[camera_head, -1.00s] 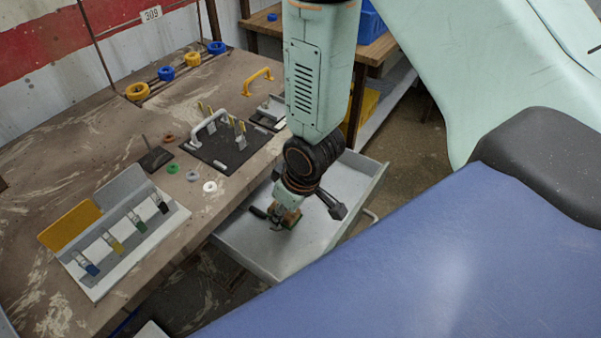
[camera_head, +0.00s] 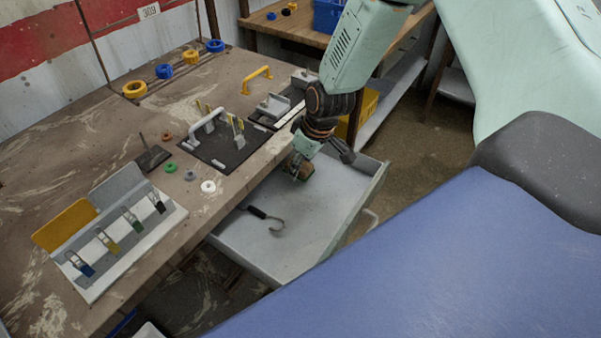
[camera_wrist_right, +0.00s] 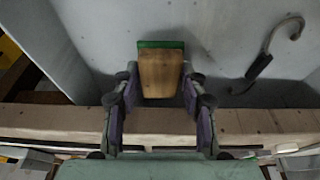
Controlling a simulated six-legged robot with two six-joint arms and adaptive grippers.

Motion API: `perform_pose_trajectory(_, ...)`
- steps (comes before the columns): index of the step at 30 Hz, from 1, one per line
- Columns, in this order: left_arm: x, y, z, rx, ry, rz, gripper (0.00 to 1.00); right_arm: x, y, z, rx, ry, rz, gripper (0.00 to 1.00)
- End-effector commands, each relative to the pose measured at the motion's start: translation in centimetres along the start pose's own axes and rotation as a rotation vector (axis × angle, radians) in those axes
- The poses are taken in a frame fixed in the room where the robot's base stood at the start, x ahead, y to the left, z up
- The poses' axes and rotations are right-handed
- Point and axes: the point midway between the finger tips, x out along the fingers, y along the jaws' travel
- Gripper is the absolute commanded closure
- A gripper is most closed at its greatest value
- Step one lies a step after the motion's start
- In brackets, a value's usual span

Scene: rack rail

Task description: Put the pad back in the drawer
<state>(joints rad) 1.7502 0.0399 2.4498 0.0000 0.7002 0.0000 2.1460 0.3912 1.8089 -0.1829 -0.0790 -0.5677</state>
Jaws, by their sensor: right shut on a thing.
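The pad (camera_wrist_right: 161,72), a wooden block with a green edge, sits between the fingers of my right gripper (camera_wrist_right: 160,88) in the right wrist view. My right gripper (camera_head: 301,166) is shut on it. In the head view the pad (camera_head: 306,173) shows as a small brown and green piece at the drawer's back end, partly hidden by the gripper. The open grey drawer (camera_head: 275,259) is below it. I cannot tell whether the pad touches the drawer floor. My left gripper is not in view.
A black-handled hook (camera_head: 267,218) lies in the drawer; it also shows in the right wrist view (camera_wrist_right: 267,58). The workbench (camera_head: 100,160) runs along the drawer's left side, with a padlock rack (camera_head: 130,250) and a black board (camera_head: 222,150) on it.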

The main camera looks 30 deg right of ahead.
Motion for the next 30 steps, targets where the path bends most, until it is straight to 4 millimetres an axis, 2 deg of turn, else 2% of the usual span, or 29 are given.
perform_pose_trajectory(1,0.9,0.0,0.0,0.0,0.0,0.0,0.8,1.0,0.0,0.3,0.0,-0.001,0.0,0.97)
perform_pose_trajectory(6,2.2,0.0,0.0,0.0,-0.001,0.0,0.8,2.5,0.0,0.8,0.0,0.0,0.0,0.97)
perform_pose_trajectory(21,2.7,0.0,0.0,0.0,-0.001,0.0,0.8,3.0,-0.1,0.9,-0.001,0.0,0.0,0.97)
perform_pose_trajectory(22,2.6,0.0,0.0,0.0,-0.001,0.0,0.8,2.9,-0.1,0.9,-0.001,0.0,0.0,0.55)
perform_pose_trajectory(30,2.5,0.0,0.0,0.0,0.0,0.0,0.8,2.8,-0.1,0.9,0.0,0.0,0.0,0.35)
